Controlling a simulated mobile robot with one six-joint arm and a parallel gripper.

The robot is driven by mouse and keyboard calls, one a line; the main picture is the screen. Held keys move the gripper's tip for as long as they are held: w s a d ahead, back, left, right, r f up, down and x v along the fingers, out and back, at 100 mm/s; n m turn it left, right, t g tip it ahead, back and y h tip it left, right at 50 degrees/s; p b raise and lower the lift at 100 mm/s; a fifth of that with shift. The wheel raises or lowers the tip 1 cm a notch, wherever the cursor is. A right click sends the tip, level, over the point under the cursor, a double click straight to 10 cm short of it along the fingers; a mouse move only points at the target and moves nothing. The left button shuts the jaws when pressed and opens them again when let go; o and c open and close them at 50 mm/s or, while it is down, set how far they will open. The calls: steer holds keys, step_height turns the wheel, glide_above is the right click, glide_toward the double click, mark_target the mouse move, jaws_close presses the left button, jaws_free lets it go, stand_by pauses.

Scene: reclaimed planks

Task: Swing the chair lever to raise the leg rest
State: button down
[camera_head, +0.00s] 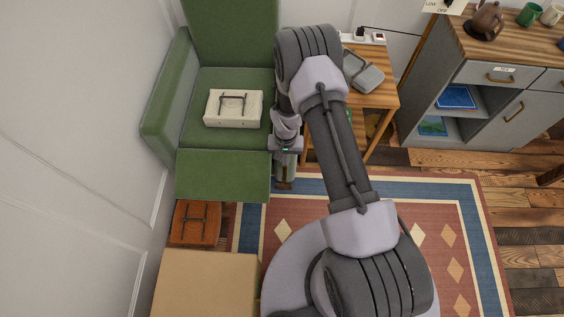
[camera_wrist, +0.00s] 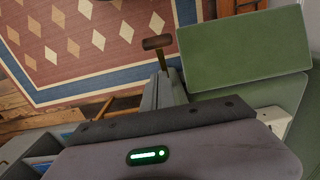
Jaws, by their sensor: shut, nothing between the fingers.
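The green chair (camera_head: 233,45) stands at the upper left in the head view. Its leg rest (camera_head: 222,175) shows as a flat green panel sticking out in front of the seat; it also shows in the wrist view (camera_wrist: 245,50). The lever (camera_wrist: 157,42) has a brown crosswise grip on a thin stem, beside the chair's right side; in the head view its brown end (camera_head: 284,186) shows at my fingertips. My gripper (camera_head: 286,176) is shut and empty, pointing down next to the lever. In the wrist view its fingers (camera_wrist: 168,88) overlap the stem's lower end; I cannot tell whether they touch.
A cream box (camera_head: 233,118) with a dark handle lies on the seat. A wooden side table (camera_head: 378,95) with a grey case stands right of the chair. A brown stool (camera_head: 195,222) and a cardboard box (camera_head: 205,285) are in front. The patterned rug (camera_head: 400,190) is mostly clear.

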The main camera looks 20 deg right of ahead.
mark_target(284, 189)
steer(key=f+b, duration=0.1)
steer(key=f, duration=0.2)
steer(key=s+f+b, duration=0.1)
steer(key=f, duration=0.2)
steer(key=s+f+b, duration=0.1)
steer(key=f, duration=0.2)
steer(key=shift+s+a, duration=0.1)
steer(key=shift+a, duration=0.3)
steer(key=shift+s+f, duration=0.2)
steer(key=shift+s, duration=0.05)
steer(key=s+f+b, duration=0.1)
steer(key=s+a+f+b, duration=0.1)
steer(key=f, duration=0.1)
steer(key=shift+s+f, duration=0.15)
steer(key=shift+s+f+b, duration=0.15)
steer(key=shift+s+b, duration=0.15)
steer(key=shift+b, duration=0.05)
steer(key=shift+s, duration=0.15)
